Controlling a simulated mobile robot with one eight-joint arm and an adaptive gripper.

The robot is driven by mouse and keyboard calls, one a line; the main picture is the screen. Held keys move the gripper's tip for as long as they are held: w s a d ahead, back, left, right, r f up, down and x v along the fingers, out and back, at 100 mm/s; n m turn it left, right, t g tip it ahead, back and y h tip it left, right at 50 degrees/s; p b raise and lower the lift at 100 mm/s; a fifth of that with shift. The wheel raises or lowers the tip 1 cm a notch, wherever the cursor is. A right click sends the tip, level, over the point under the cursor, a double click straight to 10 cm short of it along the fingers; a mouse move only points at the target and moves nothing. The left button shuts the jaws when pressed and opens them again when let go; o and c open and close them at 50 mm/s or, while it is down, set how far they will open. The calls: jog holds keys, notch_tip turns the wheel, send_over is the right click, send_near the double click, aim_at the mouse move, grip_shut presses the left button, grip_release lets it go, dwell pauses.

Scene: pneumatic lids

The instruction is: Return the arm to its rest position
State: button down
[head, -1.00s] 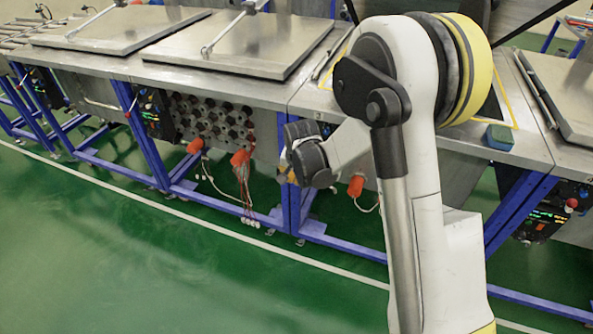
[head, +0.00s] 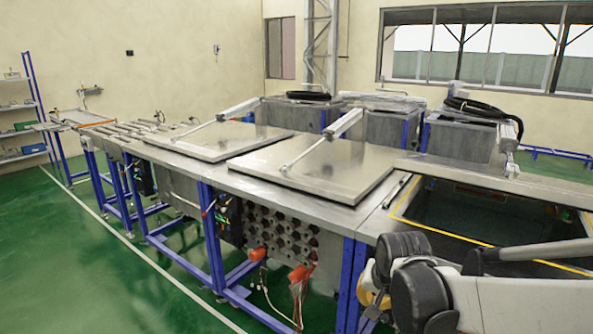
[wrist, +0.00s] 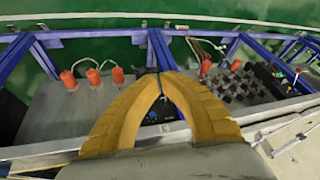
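My arm is at the lower right of the head view, with its dark and white links low beside the open tank's front edge. My gripper (wrist: 160,79) fills the middle of the wrist view. Its two yellow fingers lean together and meet at the tips, with nothing seen between them. In the head view only a bit of yellow (head: 367,293) shows at the wrist, and the fingertips cannot be made out there.
Two flat metal lids, left (head: 215,140) and right (head: 315,166), lie closed on the bench. An open tank (head: 490,218) with a yellow-marked rim is on the right. Orange plugs (head: 299,274) stick out of the front panel. Green floor (head: 75,255) is clear at left.

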jog(key=s+r+n+t, duration=0.1)
jog(key=s+r+n, duration=0.1)
jog(key=s, duration=0.7)
jog(key=s+r+n, duration=0.2)
jog(key=s+r, duration=0.2)
jog(key=s, duration=0.6)
jog(key=shift+s+d+t, duration=0.25)
jog(key=shift+d+t, duration=0.15)
dwell(0.9)
